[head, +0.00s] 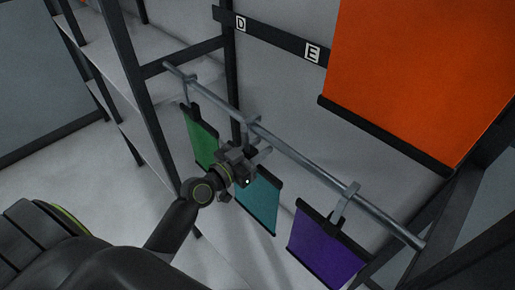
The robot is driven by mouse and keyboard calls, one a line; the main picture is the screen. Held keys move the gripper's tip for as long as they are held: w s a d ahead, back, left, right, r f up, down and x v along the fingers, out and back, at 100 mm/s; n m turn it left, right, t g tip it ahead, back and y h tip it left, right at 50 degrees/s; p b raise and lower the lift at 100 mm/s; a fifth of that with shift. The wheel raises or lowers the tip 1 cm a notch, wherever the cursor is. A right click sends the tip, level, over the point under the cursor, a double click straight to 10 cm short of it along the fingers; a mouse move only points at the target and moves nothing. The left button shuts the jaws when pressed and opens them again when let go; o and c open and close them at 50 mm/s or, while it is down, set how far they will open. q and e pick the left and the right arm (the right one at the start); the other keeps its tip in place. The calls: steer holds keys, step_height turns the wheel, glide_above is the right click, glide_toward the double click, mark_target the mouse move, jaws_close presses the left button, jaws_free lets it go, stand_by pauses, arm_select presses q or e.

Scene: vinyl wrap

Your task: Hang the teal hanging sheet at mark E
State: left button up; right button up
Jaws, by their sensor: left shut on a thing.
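The teal hanging sheet (259,202) hangs below the grey rail (310,163), between the green and purple sheets. My left gripper (250,155) is shut on its upper part, near the hook. The gripper hides most of the sheet's top bar, so I cannot tell whether the hook still rests on the rail. The mark E (312,53) is a white label on the dark upper beam (275,40), right of the mark D (240,23). My right gripper is not in view.
A green sheet (200,137) hangs left of the gripper and a purple sheet (325,247) hangs to the right. A large orange sheet (420,75) hangs at upper right, close to mark E. Dark rack posts (150,120) stand at left.

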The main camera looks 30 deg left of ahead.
arm_select(q)
steer(key=o, duration=1.2)
steer(key=shift+s, duration=0.15)
steer(key=b+v, duration=0.5)
steer(key=v, duration=1.2)
steer(key=shift+a, duration=0.1)
